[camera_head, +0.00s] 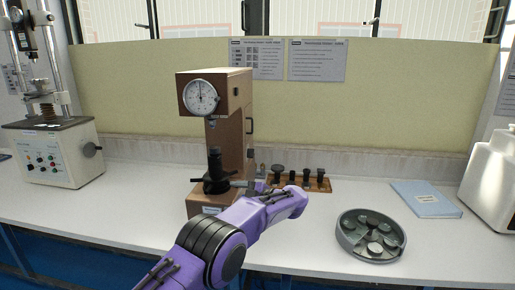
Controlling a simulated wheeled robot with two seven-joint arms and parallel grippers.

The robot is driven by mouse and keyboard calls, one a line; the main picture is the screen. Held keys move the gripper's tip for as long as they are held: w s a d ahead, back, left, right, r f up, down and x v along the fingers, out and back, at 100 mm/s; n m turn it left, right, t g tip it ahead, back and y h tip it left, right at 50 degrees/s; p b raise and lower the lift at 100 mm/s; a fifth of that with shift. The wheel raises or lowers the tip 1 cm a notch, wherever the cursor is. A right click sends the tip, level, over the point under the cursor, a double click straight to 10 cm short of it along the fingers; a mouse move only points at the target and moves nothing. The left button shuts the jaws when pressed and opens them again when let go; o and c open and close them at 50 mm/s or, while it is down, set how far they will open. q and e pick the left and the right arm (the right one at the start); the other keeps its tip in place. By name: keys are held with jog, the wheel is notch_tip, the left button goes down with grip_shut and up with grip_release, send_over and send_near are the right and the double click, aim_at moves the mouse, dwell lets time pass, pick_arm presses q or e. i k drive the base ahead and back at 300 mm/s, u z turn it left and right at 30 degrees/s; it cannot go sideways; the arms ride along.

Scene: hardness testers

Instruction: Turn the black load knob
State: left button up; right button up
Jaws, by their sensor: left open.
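The brown hardness tester (229,92) stands on the bench in the middle of the head view, with a round white dial at its upper front. A dark handle-like part (250,125) shows on its right side. I cannot tell for sure which part is the black load knob; it may be hidden behind my gripper. My purple left arm reaches in from the bottom, and its gripper (261,185) is open close to the tester's lower right side. The fingertips are small and partly hidden by the wrist. My right gripper is out of view.
A wooden rack (318,185) with several dark-topped pieces stands just right of my gripper. A round grey tray (344,237) holds several discs. A blue booklet (426,199) lies at right. Another tester (55,150) stands at left. Bare bench (300,240) lies before the rack.

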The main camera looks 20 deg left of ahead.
aim_at(250, 152)
jog(key=i, duration=1.2)
